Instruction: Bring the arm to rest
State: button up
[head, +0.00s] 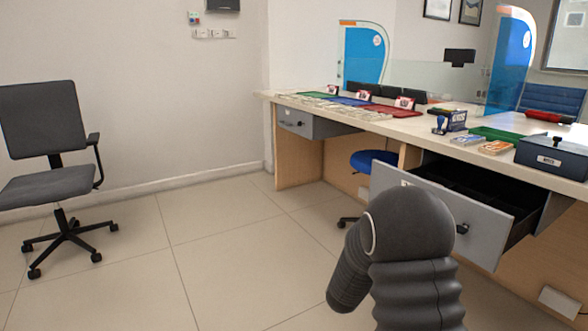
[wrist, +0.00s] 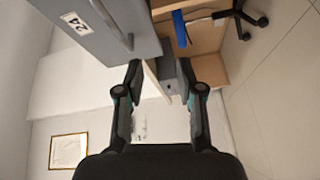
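My arm (head: 405,255) shows in the lower middle of the head view, bent, in front of the counter. Its gripper end is hidden there. In the wrist view my gripper (wrist: 163,78) has its two fingers spread well apart. Nothing is between the fingertips; the counter's underside and a drawer box show beyond them. The picture in the wrist view is turned upside down. An open grey drawer (head: 435,208) stands out from the counter just behind my arm in the head view. A drawer front labelled 24 (wrist: 92,28) is close by at the upper left of the wrist view.
The counter (head: 400,125) runs along the right with colored trays, banknote stacks (head: 495,147) and a dark box (head: 552,158). A blue stool (head: 372,160) is under it. A grey office chair (head: 55,150) stands at the left. The tiled floor (head: 200,245) between is clear.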

jog(key=s+a+f+m+g+y, duration=0.1)
jog(key=a+f+m+g+y, duration=0.15)
jog(key=a+f+y, duration=0.5)
jog(key=s+a+f+m+g+y, duration=0.25)
jog(key=s+a+g, duration=0.2)
jog(key=s, duration=0.45)
jog(key=s+r+m, duration=0.1)
jog(key=s+r, duration=0.6)
jog(key=s, duration=0.3)
jog(key=s+d+r+m+g+p, duration=0.1)
jog(key=s+r, duration=0.6)
jog(key=s, duration=0.4)
jog(key=s+d+r+m+g+p, duration=0.1)
jog(key=s+r, duration=0.6)
jog(key=s, duration=0.3)
jog(key=shift+s+d+r+m, duration=0.15)
jog(key=shift+r+m, duration=0.2)
jog(key=shift+m, duration=0.05)
